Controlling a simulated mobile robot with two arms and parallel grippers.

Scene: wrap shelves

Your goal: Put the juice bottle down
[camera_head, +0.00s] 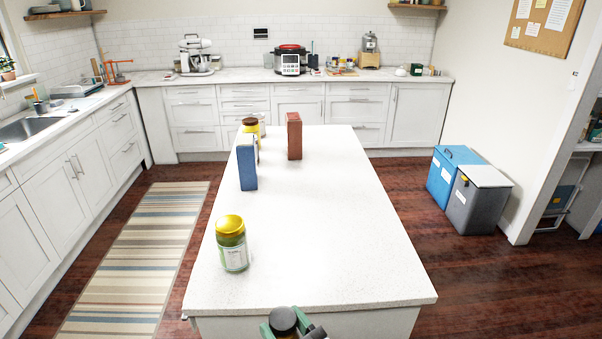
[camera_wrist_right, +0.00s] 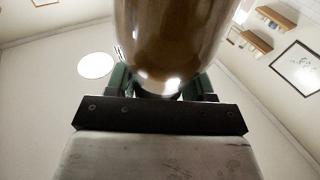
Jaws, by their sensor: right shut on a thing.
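The juice bottle is at the bottom edge of the head view, where mostly its dark round cap (camera_head: 283,320) shows. In the right wrist view it is a brown, glossy bottle (camera_wrist_right: 172,40) standing up between the fingers. My right gripper (camera_head: 290,331) is shut on it, with a green finger on either side; the gripper also shows in the wrist view (camera_wrist_right: 160,88). It is at the near edge of the white island counter (camera_head: 330,230). The bottle's lower part is hidden in the head view. My left gripper is not in view.
On the island stand a green jar with a yellow lid (camera_head: 232,243), a blue box (camera_head: 247,163), a reddish-brown box (camera_head: 294,136) and another yellow-lidded jar (camera_head: 250,127). The island's middle and right side are clear. Blue (camera_head: 446,172) and grey bins (camera_head: 476,202) stand right.

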